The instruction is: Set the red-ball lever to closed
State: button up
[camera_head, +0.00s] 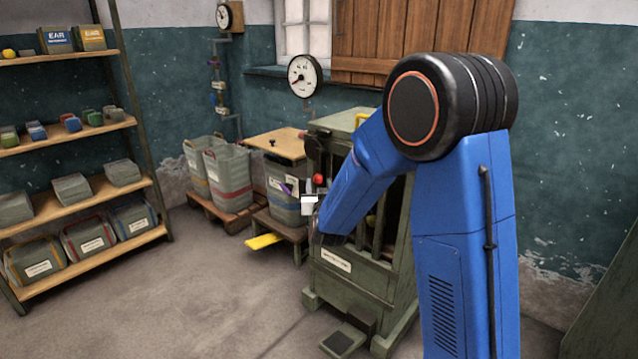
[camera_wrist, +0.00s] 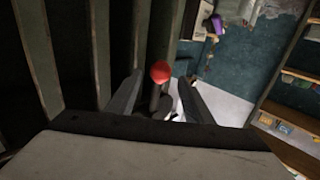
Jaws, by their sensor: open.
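The red ball (camera_wrist: 161,71) tops a dark lever rod and shows between my two fingers in the wrist view. In the head view, the red ball (camera_head: 319,179) is at the left side of a green machine (camera_head: 345,268). My gripper (camera_wrist: 160,95) is open, with one finger on each side of the lever's rod. I cannot tell whether either finger touches it. In the head view my blue arm hides much of the machine, and my fingers are hard to make out there. Which way the lever points is unclear.
A bin with a wooden board (camera_head: 276,146) on top stands left of the machine. A yellow pedal-like piece (camera_head: 264,241) sticks out low. Grey bins (camera_head: 226,180) stand on a pallet, and shelves (camera_head: 86,138) stand at far left.

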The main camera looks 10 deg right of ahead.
jog(key=shift+w+d, duration=0.15)
jog(key=shift+w, duration=1.1)
grip_shut()
